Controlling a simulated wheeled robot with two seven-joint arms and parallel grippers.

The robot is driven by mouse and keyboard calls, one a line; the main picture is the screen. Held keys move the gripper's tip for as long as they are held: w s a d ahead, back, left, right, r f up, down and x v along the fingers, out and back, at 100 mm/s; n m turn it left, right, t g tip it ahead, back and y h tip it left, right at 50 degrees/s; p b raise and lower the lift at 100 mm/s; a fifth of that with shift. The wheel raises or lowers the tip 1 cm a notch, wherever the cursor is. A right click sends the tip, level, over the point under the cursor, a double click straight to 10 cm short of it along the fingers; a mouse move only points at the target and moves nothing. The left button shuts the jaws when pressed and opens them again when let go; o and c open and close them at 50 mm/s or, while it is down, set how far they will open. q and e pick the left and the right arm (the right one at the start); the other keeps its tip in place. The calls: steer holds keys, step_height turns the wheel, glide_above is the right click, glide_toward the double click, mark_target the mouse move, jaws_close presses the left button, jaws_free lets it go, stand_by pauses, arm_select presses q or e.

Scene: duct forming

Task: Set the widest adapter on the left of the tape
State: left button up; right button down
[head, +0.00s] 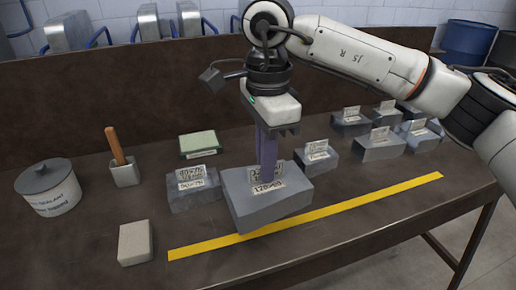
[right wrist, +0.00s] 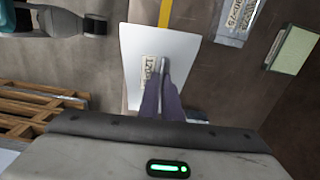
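The widest-looking adapter (head: 265,205) is a large grey block with a printed label and an upright tab. My right gripper (head: 266,165) is shut on that tab from above, its long purple fingers pointing down. The block hangs over or lies at the far edge of the yellow tape (head: 330,207) and hides part of it; I cannot tell if its base touches the table. In the right wrist view the fingers (right wrist: 163,72) meet at the label on the adapter's pale face (right wrist: 185,45). Smaller grey adapters stand beyond the tape, one on the left (head: 193,203), several on the right (head: 316,160). My left gripper is out of view.
The dark table (head: 90,240) also holds a sealant pot (head: 48,190), a wooden-handled tool in a holder (head: 125,176), a green-topped block (head: 198,142) and a beige block (head: 135,243). The strip in front of the tape is clear. A dark backboard (head: 110,95) stands behind.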

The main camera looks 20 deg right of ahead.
steer(key=shift+w, duration=0.15)
steer(key=shift+f+b, duration=0.65)
steer(key=shift+f, duration=0.05)
step_height(320, 180, down, 8)
steer(key=b, duration=0.5)
steer(key=c, duration=1.9)
jaws_free()
step_height(320, 180, up, 10)
steer(key=shift+r+p, duration=0.25)
steer(key=shift+p, duration=0.15)
steer(key=shift+s, duration=0.2)
